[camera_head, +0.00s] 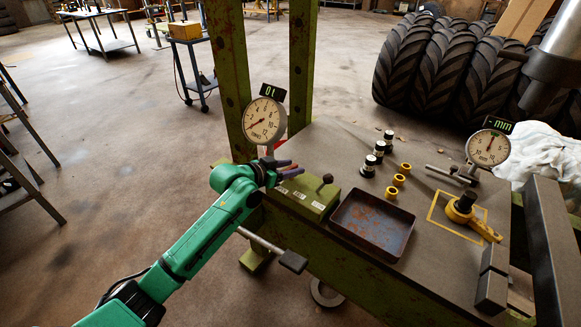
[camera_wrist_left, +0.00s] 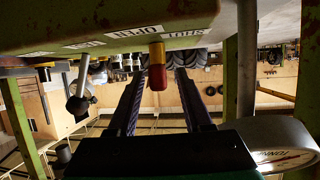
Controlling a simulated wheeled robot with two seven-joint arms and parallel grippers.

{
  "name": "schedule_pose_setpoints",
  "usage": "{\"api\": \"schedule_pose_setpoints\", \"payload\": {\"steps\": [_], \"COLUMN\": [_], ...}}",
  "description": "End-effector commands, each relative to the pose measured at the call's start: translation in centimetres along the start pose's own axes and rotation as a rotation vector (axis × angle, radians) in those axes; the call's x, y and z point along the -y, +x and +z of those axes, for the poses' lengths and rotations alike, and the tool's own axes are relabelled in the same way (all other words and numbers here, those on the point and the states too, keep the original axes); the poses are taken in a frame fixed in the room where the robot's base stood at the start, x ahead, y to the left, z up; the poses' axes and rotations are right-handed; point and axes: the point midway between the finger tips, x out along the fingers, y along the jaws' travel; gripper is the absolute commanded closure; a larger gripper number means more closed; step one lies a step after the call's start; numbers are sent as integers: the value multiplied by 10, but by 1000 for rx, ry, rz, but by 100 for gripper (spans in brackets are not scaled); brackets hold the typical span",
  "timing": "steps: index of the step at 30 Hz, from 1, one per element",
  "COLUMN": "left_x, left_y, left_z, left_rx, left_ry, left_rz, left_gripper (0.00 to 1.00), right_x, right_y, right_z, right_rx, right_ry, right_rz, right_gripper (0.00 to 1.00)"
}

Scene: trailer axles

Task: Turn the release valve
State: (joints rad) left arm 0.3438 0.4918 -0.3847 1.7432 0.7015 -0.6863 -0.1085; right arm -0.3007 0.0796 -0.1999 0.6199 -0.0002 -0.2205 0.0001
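The release valve (camera_wrist_left: 157,66) shows in the left wrist view as a small yellow-and-red knob below the edge of a green block, near upside-down labels reading OPEN and SHUT. My left gripper (camera_wrist_left: 160,78) is open, with one dark finger on each side of the knob in the picture. I see gaps beside the knob and cannot tell how deep it sits between the fingers. In the head view my left gripper (camera_head: 289,170) is at the left end of the green pump block (camera_head: 306,196), where the knob is not clearly visible. My right gripper is not in view.
A round dial (camera_head: 264,121) reading 0 t stands just above the gripper. A black-ball lever (camera_head: 327,179) and a pump handle (camera_head: 270,245) are close by. A rusty tray (camera_head: 374,250), yellow rings (camera_head: 399,180) and a yellow-based jack (camera_head: 465,212) are on the bench.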

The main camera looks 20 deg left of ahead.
Motion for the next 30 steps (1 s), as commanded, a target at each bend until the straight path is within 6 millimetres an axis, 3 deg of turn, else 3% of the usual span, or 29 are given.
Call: {"api": "schedule_pose_setpoints", "payload": {"steps": [8,21,25,30], "left_x": [1,-1,0,0], "left_y": [-11,-116,-137,-146], "left_z": [0,2,2,0], "left_rx": [1,6,4,0], "left_ry": [1,4,-1,1], "left_rz": [-1,1,0,1], "left_gripper": [50,50,50,50], "right_x": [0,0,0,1], "right_y": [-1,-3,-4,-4], "right_z": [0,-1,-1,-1], "right_rx": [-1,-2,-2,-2], "right_ry": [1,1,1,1], "right_rz": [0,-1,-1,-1], "right_gripper": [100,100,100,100]}}
